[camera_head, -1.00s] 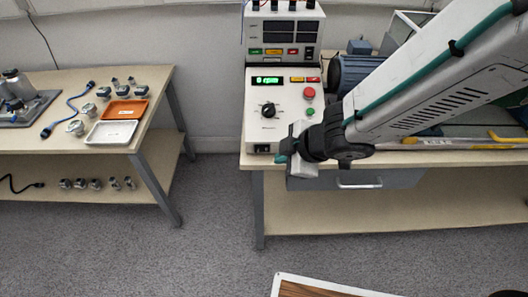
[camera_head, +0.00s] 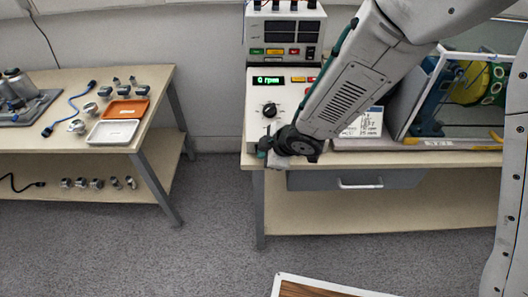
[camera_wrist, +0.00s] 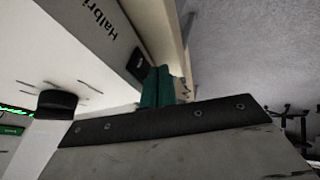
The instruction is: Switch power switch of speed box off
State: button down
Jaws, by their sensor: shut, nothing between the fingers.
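The speed box (camera_head: 257,97) is a light box on the right bench with a lit green display (camera_head: 268,80) reading about "0 rpm". Its black knob (camera_head: 269,110) shows below the display and also in the wrist view (camera_wrist: 57,103). My gripper (camera_head: 264,148) is shut and empty at the box's lower left front. In the wrist view its teal fingertips (camera_wrist: 158,88) are together, right beside a small black switch (camera_wrist: 139,65) on the box face. I cannot tell whether they touch it. In the head view my gripper hides the switch.
A display unit (camera_head: 284,45) stands behind the speed box. A clear-sided guard (camera_head: 440,97) stands on the bench to the right. A drawer (camera_head: 355,180) is below the bench top. A separate bench (camera_head: 60,142) at left holds trays and parts. Grey floor lies between the benches.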

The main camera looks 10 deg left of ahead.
jog(key=shift+w, duration=0.1)
jog(key=shift+w+a, duration=0.15)
jog(key=shift+a, duration=0.05)
jog(key=shift+w+d, duration=0.1)
jog(key=shift+d, duration=0.15)
jog(key=shift+w+d, duration=0.25)
jog(key=shift+d, duration=0.35)
